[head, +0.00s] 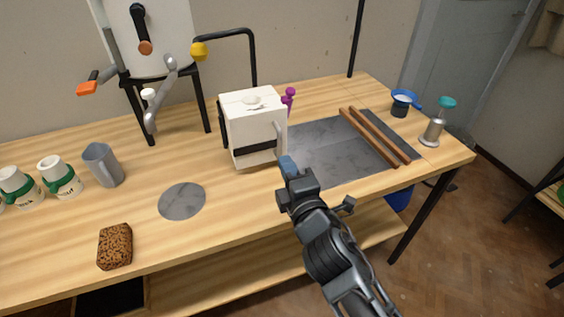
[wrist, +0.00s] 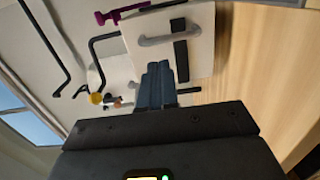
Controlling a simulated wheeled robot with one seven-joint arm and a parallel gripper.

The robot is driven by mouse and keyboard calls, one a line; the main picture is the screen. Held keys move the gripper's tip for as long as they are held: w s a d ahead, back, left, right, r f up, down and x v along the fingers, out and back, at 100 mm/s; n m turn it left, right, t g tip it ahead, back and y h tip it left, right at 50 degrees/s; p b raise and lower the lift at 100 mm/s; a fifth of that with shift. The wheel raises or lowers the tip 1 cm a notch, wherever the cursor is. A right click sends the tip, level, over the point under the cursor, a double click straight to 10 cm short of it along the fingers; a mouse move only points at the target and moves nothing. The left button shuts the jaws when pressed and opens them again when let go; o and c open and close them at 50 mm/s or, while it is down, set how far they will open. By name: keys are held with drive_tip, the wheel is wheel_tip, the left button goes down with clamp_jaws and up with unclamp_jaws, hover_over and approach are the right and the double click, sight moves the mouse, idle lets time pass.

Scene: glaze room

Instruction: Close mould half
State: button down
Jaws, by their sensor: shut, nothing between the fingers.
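The white plaster mould (head: 250,115) stands upright on the wooden table, with a dark strap (head: 255,148) across its front and a grey handle (head: 280,137) on its right side. Its halves look together in the head view; I cannot tell if a gap remains. My gripper (head: 286,164) is shut and empty, low by the mould's front right corner, just below the handle. In the wrist view the closed blue-grey fingers (wrist: 160,82) lie before the white mould face (wrist: 200,55), near its handle (wrist: 163,38). Whether they touch it is unclear.
A dark slab (head: 330,150) with two wooden sticks (head: 375,137) lies right of the mould. A purple-handled item (head: 288,97) is behind it. A grey disc (head: 182,201), a brown sponge (head: 115,246) and a grey jug (head: 103,165) are left. The table's front left is mostly clear.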

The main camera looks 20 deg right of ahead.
drive_tip(key=s+d, duration=0.1)
drive_tip(key=s, duration=0.6)
drive_tip(key=shift+s+d+b, duration=0.15)
drive_tip(key=shift+s+b, duration=0.2)
drive_tip(key=shift+b, duration=0.1)
drive_tip(key=s+d+f+m+g+y, duration=0.1)
drive_tip(key=s+f+m, duration=0.15)
drive_tip(key=s, duration=0.65)
drive_tip(key=s+f+m+g+y, duration=0.15)
drive_tip(key=s+m, duration=0.25)
drive_tip(key=s, duration=0.5)
drive_tip(key=s+r+m, duration=0.3)
drive_tip(key=s+m, duration=0.2)
drive_tip(key=s, duration=0.3)
drive_tip(key=s+d+r+m+h, duration=0.1)
drive_tip(key=s+r+m, duration=0.2)
drive_tip(key=s, duration=0.6)
drive_tip(key=m, duration=0.2)
drive_tip(key=shift+r+m, duration=0.15)
drive_tip(key=shift+m, duration=0.2)
drive_tip(key=shift+h, duration=0.25)
